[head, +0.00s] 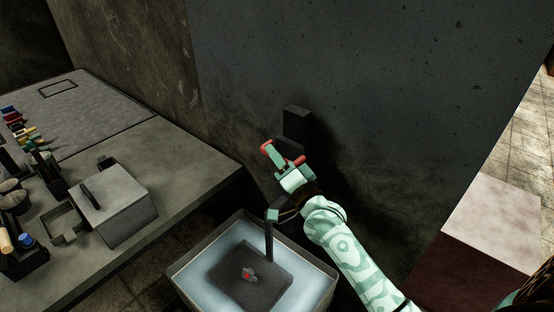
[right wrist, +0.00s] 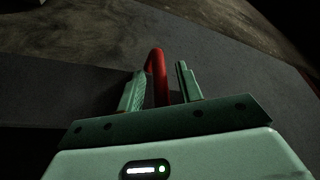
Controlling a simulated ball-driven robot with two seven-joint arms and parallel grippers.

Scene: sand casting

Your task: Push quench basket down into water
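The quench tub (head: 181,277) of pale water stands on the floor at the bottom middle of the head view. A dark quench basket (head: 228,284) lies in it, with a small grey part with a red spot (head: 248,274) on it. A dark upright rod (head: 269,243) rises from the basket's side. My right gripper (head: 283,160) is above and beyond the tub, by a red handle (head: 268,148). In the right wrist view the red handle (right wrist: 159,75) curves between the fingers, with a gap beside the right finger. My left gripper is not in view.
A dark block (head: 297,125) stands against the wall behind my right gripper. A workbench (head: 185,165) at left holds a grey box (head: 115,208), a small open tray (head: 63,223) and several tools. A pale-topped block (head: 492,220) stands at right.

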